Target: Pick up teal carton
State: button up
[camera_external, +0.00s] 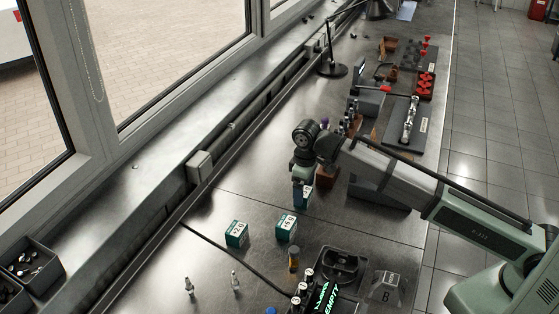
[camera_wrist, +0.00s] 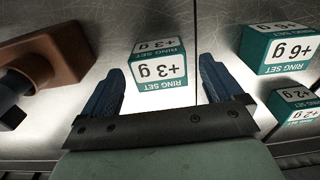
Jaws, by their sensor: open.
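Three teal-and-white cartons are in view, labelled "RING SET" in the wrist view. The "+3 g" carton (camera_wrist: 160,68) is between the fingers of my gripper (camera_wrist: 161,72), with gaps visible on both sides. In the external view this carton (camera_external: 303,198) is directly below my gripper (camera_external: 301,183), partly covered by it. The gripper is open and empty. The "+6 g" carton (camera_wrist: 278,50) is to the right of the fingers, and it also shows in the external view (camera_external: 286,230). The "+2 g" carton (camera_wrist: 296,106) is at lower right; it also shows in the external view (camera_external: 236,235).
A brown block (camera_wrist: 62,48) with a dark cylindrical part is close left of the fingers. A black tray (camera_external: 342,266) and small bottles (camera_external: 293,258) stand at the front. A lamp (camera_external: 332,68) and engine parts are farther back. Bench around the cartons is mostly clear.

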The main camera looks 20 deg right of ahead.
notch_tip(320, 180, down, 2)
jog(key=shift+f, duration=0.15)
jog(key=c, duration=1.1)
